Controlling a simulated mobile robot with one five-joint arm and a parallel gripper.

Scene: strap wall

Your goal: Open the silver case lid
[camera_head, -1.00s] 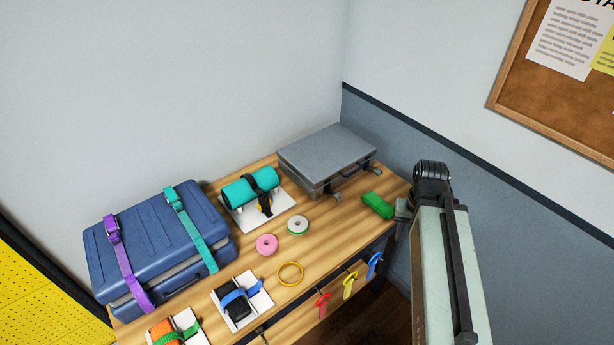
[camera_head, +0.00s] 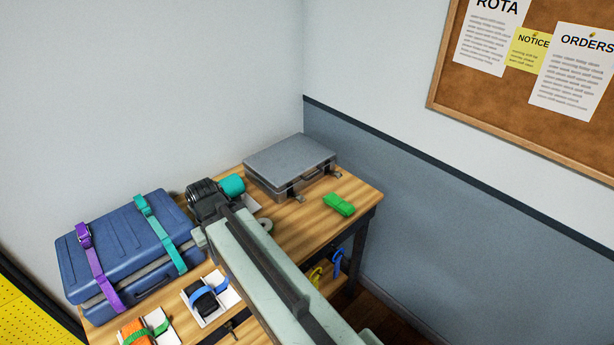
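The silver case (camera_head: 291,163) lies flat at the back right of the wooden table, against the corner of the walls. Its lid is down. Its front side carries a handle and two latches, which hang down from the front edge; I cannot tell whether they are fastened. My arm reaches up from the bottom of the view, and its dark end (camera_head: 207,200) is left of the silver case, over the middle of the table. The gripper's fingers are hidden, so I cannot tell whether it is open or shut.
A blue case (camera_head: 118,247) with purple and teal straps stands at the left. A teal roll (camera_head: 233,185) is partly behind my arm. A black item with a blue strap (camera_head: 208,300) sits at the front.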

